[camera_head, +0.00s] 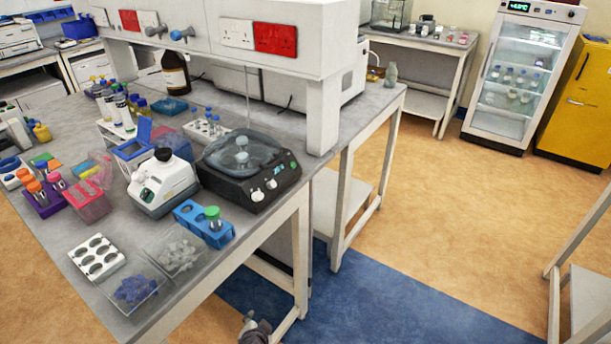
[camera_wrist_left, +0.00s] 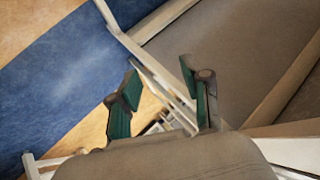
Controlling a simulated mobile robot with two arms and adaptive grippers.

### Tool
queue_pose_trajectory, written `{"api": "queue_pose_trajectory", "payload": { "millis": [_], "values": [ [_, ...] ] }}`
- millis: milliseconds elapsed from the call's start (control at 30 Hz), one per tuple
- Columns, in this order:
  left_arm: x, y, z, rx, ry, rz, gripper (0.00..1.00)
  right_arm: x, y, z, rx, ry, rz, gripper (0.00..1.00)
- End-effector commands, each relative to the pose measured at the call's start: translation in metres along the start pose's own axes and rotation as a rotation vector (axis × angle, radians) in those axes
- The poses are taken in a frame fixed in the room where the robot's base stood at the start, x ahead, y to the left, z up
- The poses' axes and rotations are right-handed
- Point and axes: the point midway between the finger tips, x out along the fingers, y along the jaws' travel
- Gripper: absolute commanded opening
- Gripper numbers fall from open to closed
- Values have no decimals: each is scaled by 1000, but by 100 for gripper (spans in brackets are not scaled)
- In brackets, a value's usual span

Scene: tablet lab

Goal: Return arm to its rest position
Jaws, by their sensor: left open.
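My left gripper (camera_head: 254,328) shows at the bottom edge of the head view, low beside the front leg of the lab bench (camera_head: 232,255), with most of the arm out of frame. In the left wrist view the left gripper (camera_wrist_left: 160,82) has its two green-padded fingers apart, with nothing between them. Behind the fingers are pale frame bars and floor. My right gripper is in neither view.
The bench carries a centrifuge-like device (camera_head: 248,170), a white instrument (camera_head: 160,182), a blue tube rack (camera_head: 204,224) with a green-capped tube, and clear trays near its front edge. Blue floor (camera_head: 370,305) lies open right of the bench. A white frame (camera_head: 585,260) stands at far right.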

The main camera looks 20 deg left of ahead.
Motion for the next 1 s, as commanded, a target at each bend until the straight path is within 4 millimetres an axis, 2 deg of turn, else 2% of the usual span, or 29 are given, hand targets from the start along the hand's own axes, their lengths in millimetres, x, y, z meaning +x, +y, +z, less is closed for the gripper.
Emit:
{"api": "queue_pose_trajectory", "payload": {
  "millis": [67,167,267,367,500,600,700,833,900,1000],
  "values": [
    [0,2,2,0,-3,4,48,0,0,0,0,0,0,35],
    [2,16,19,1,-25,40,48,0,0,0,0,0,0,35],
    [2,50,58,0,-77,123,48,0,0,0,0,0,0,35],
    [-5,93,117,-13,-152,233,48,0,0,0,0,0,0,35],
    [-30,149,206,-53,-273,374,48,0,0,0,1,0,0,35],
    [-56,179,267,-91,-358,447,48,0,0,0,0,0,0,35],
    [-82,199,316,-128,-432,494,48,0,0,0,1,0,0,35],
    [-107,211,357,-162,-496,523,48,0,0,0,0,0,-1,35],
    [-114,214,368,-172,-514,529,48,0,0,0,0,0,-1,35],
    [-119,216,374,-178,-524,533,48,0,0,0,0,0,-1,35]
  ]
}}
